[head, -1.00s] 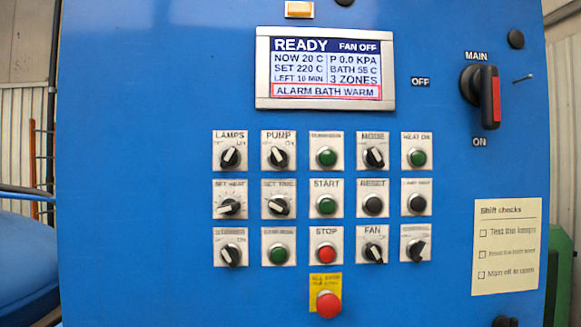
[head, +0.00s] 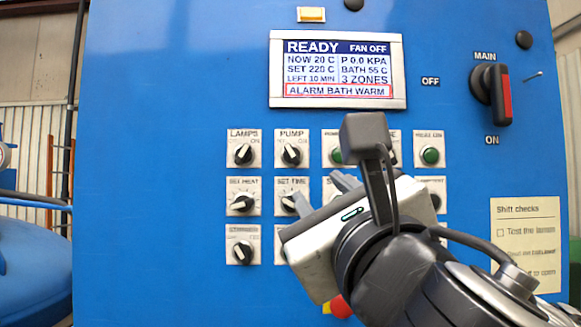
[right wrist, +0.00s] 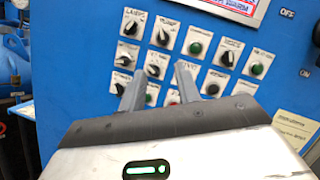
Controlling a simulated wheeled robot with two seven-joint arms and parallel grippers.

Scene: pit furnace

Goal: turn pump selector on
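The pump selector (head: 291,154) is a black knob with a white pointer on a pale plate labelled PUMP, in the top row of the blue panel. Its pointer leans up and to the left. It also shows in the right wrist view (right wrist: 162,37), beyond the fingertips. My right gripper (head: 317,186) is open and empty, with its fingers toward the panel, below and right of the selector in the head view. The fingers also show apart in the right wrist view (right wrist: 160,70). I see no contact with the selector. My left gripper is not in view.
The lamps knob (head: 243,154) is left of the pump selector, and the set time knob (head: 289,203) is below it. My right arm hides several lower controls. The screen (head: 338,70) reads READY and ALARM BATH WARM. A main switch (head: 492,95) is at upper right.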

